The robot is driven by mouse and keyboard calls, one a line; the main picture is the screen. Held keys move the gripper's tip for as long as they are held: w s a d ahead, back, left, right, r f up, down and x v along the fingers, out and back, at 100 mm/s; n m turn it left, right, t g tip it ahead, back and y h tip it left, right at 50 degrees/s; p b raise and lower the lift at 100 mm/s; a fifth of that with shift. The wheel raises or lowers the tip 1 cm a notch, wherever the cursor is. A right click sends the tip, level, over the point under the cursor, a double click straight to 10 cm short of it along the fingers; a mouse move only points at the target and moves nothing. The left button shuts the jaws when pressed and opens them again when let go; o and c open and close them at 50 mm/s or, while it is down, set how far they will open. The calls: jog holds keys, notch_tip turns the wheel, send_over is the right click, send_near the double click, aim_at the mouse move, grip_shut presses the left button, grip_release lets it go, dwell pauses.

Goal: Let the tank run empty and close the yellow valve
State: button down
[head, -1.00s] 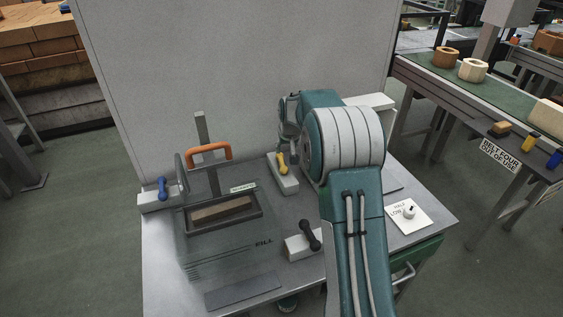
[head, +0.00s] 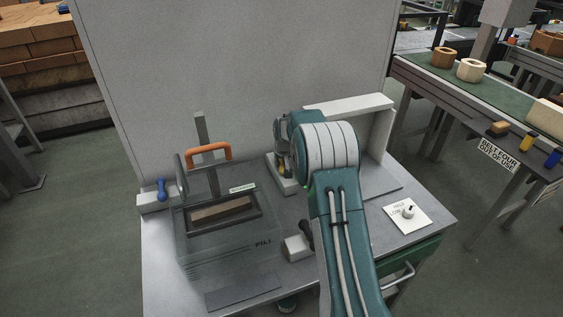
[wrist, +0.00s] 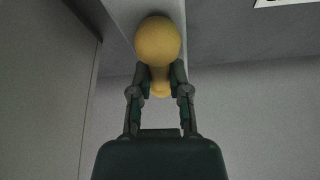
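The yellow valve's handle fills the middle of the wrist view, with a round knob (wrist: 158,41) and a narrower neck. My gripper (wrist: 161,76) has its two fingers drawn in on either side of the neck, and they appear to touch it. In the head view my gripper (head: 281,140) is over the yellow valve (head: 282,171) and hides most of it. The tank (head: 228,247) is a clear box at the left of the bench, marked FILL. It has a dark frame with a brown block inside. I cannot make out a water level.
A blue valve (head: 162,189) is at the tank's left. A white plate with a knob (head: 408,212) lies at right. A grey wall rises behind.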

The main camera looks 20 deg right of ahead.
jog(key=shift+m, duration=0.4)
jog(key=m, duration=0.1)
jog(key=m+h, duration=0.1)
jog(key=shift+a+m, duration=0.2)
jog(key=shift+m, duration=0.1)
jog(key=m+h, duration=0.1)
jog(key=m, duration=0.1)
jog(key=m+g, duration=0.1)
jog(key=m, duration=0.1)
jog(key=shift+w+f+m+g+h, duration=0.1)
jog(key=shift+m+g+h, duration=0.2)
jog(key=shift+h, duration=0.1)
jog(key=m+g, duration=0.1)
jog(key=m, duration=0.3)
jog(key=shift+w+a+h, duration=0.1)
jog(key=shift+h, duration=0.3)
jog(key=shift+w+m+g, duration=0.1)
jog(key=shift+m+g, duration=0.8)
jog(key=shift+m, duration=1.2)
jog(key=c, duration=0.6)
grip_release()
jog(key=shift+a, duration=0.1)
